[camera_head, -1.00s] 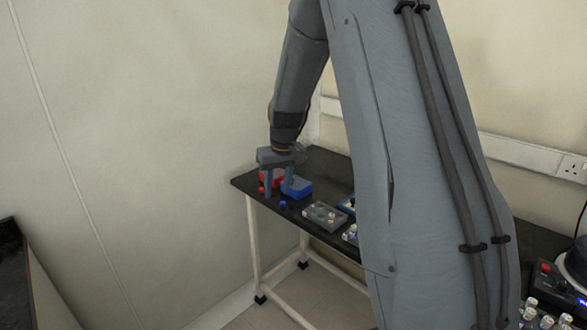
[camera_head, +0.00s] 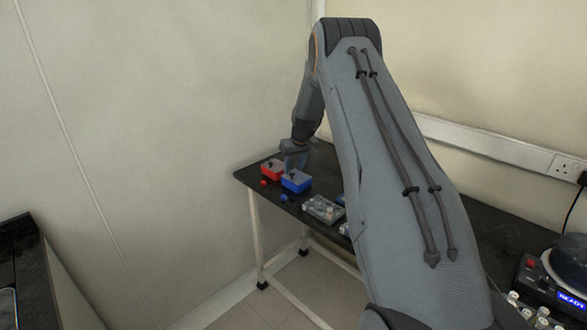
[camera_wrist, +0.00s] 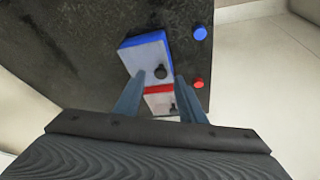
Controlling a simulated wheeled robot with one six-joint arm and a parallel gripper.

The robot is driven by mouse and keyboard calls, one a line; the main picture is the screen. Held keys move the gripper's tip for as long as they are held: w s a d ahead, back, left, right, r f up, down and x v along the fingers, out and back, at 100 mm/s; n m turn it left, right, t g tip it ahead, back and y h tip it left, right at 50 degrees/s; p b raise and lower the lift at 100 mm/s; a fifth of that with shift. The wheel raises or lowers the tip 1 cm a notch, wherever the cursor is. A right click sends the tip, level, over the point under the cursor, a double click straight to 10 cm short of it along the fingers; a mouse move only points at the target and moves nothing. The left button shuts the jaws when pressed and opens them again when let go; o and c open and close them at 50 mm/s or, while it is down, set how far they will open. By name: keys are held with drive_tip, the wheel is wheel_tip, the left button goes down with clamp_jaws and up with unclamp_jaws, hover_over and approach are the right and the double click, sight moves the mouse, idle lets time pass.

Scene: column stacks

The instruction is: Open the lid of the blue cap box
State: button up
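The blue cap box (camera_head: 296,181) stands on the black table, and its blue side and grey top show. In the wrist view the blue cap box (camera_wrist: 136,57) has its lid on, with a black knob (camera_wrist: 160,72) on top. My gripper (camera_head: 296,160) is at the blue box's far side in the head view, its fingertips partly hidden. In the wrist view my gripper (camera_wrist: 160,76) is open and empty, its fingertips appearing on either side of the knob. I cannot tell its height above the lid.
A red box (camera_head: 271,170) stands close beside the blue one. A blue cap (camera_head: 284,198) and a red cap (camera_head: 263,183) lie near the table edge. A grey tray with vials (camera_head: 322,208) is to the right. The wall is close behind the table.

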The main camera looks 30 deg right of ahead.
drive_tip(key=shift+x, duration=1.05)
drive_tip(key=shift+c, duration=0.2)
clamp_jaws()
